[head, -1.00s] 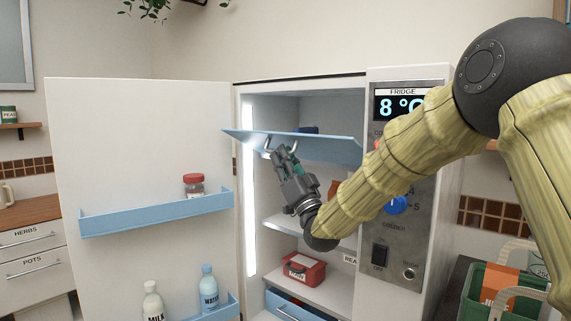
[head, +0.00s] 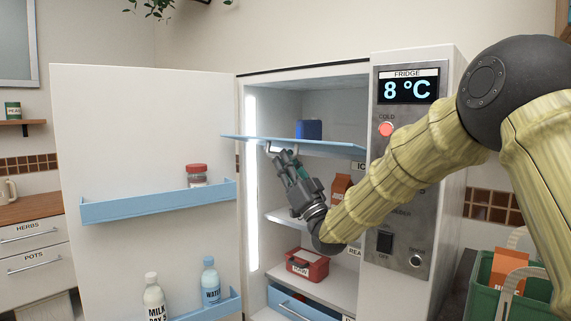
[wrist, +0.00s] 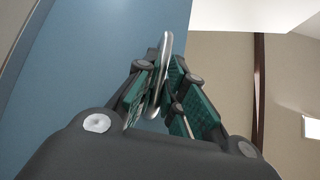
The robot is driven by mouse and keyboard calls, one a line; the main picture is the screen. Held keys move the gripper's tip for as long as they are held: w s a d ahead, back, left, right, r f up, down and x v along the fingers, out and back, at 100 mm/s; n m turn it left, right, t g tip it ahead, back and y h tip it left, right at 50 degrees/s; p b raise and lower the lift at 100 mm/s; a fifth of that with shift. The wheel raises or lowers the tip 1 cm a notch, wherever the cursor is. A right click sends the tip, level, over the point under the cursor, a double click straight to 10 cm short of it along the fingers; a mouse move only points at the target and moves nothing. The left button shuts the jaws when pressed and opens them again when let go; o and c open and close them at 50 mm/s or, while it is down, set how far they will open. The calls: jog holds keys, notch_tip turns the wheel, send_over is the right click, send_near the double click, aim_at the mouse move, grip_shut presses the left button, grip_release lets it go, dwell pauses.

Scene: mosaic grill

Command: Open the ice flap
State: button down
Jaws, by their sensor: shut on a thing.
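The ice flap (head: 318,146) is a light blue panel high inside the open fridge. In the head view it stands out nearly level, seen almost edge-on. Its blue face fills the left of the wrist view (wrist: 95,65). My gripper (head: 281,157) is below the flap at its front left. In the wrist view my gripper (wrist: 158,88) is shut on the flap's silver handle (wrist: 165,45), which lies between the green finger pads. A dark blue block (head: 308,130) shows above the flap, in the top compartment.
The fridge door (head: 140,130) is swung open to the left, with bottles and a jar on its shelves. A red box (head: 307,265) and an orange carton (head: 340,188) stand on lower shelves. The control panel (head: 405,200) is right of the opening, partly behind my arm.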

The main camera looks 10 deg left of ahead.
jog(key=shift+w+d, duration=0.1)
jog(key=c, duration=1.5)
grip_release()
jog(key=shift+w+d, duration=0.1)
jog(key=v, duration=1.2)
